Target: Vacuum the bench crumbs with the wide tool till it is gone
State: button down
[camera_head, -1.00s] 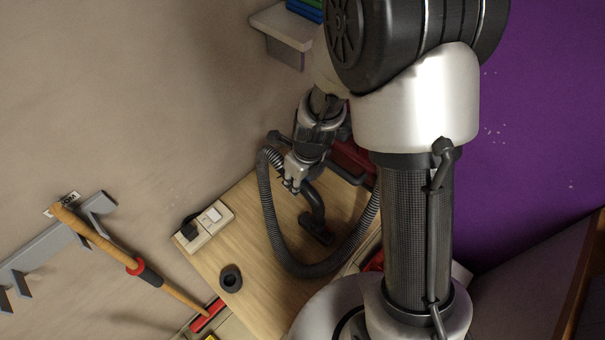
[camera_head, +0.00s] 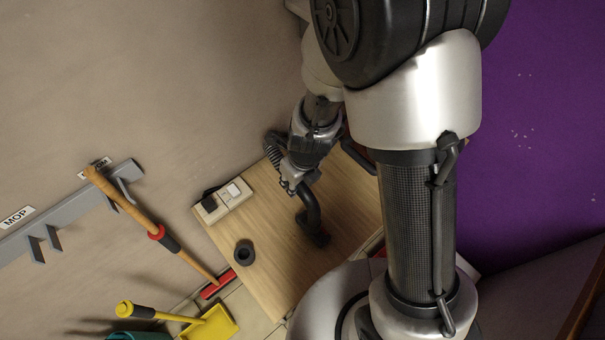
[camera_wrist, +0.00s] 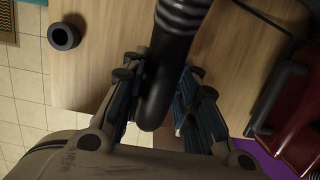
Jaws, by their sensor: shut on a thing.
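My gripper (camera_head: 292,186) is shut on the dark curved vacuum wand (camera_head: 311,213), low over the wooden bench (camera_head: 275,275). The wand's lower end carries a dark, flat wide tool (camera_head: 318,239) at the bench top; I cannot tell if it touches. In the wrist view my gripper (camera_wrist: 160,98) has its fingers on both sides of the black wand (camera_wrist: 158,95), and the ribbed hose (camera_wrist: 183,14) runs up from it. The wide tool is hidden there. I can make out no crumbs on the bench in either view.
The red vacuum body (camera_wrist: 303,135) is at the right in the wrist view. A wooden-handled tool (camera_head: 125,207) hangs at the left. Pale specks (camera_head: 521,137) lie on the purple surface.

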jog(key=shift+s+a+p, duration=0.2)
jog(key=shift+s+a, duration=0.45)
jog(key=shift+a, duration=0.2)
jog(key=shift+s+a+p, duration=0.15)
jog(key=shift+s+a, duration=0.45)
jog(key=shift+a, duration=0.35)
jog(key=shift+s+a, duration=0.75)
jog(key=shift+a, duration=0.15)
